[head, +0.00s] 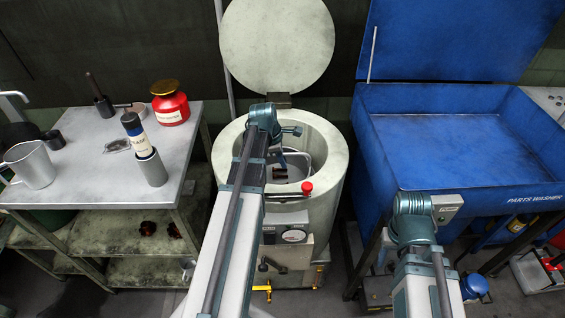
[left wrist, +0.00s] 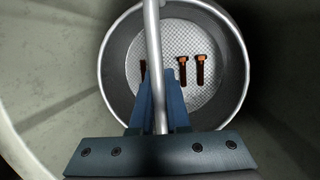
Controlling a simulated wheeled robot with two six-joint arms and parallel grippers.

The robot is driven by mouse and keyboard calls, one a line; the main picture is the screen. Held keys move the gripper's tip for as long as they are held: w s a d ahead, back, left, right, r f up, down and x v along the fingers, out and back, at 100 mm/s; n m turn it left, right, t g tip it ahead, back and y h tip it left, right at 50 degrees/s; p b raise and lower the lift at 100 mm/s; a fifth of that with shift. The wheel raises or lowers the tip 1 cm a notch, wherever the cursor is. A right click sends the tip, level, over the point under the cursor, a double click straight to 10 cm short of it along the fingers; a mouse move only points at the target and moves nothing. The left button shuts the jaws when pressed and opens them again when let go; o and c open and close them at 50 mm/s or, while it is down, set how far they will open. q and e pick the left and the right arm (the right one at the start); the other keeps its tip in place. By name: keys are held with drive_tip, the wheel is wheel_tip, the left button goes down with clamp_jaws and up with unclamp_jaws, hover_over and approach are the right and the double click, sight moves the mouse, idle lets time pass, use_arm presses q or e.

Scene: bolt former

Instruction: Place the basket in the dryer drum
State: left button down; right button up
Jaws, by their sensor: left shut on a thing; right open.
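The dryer (head: 330,205) is a pale round machine whose lid (head: 277,45) stands open behind it. The basket (left wrist: 240,60) is a grey round pan with a mesh floor and a rod handle (left wrist: 153,40). Several rusty bolts (left wrist: 200,70) lie in it. My left gripper (left wrist: 160,90) is shut on the handle, over the dryer's opening. The basket (head: 300,160) shows partly in the head view, inside the drum's rim; my left arm hides the rest. I cannot tell whether it touches the drum floor. My right gripper (head: 412,195) is by the parts washer's front, fingers hidden.
A blue parts washer (head: 440,150) with its lid up stands on the right. A metal table (head: 90,185) on the left holds a red can (head: 170,105), a dark bottle-like tool (head: 133,125) and a metal mug (head: 30,165). A red knob (head: 307,187) sits on the dryer's front rim.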

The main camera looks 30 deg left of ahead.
use_arm(q)
drive_tip(key=shift+f, duration=0.15)
drive_tip(key=c, duration=0.9)
unclamp_jaws()
drive_tip(key=p+v, duration=1.1)
drive_tip(key=v, duration=0.1)
drive_tip(key=shift+p, duration=0.3)
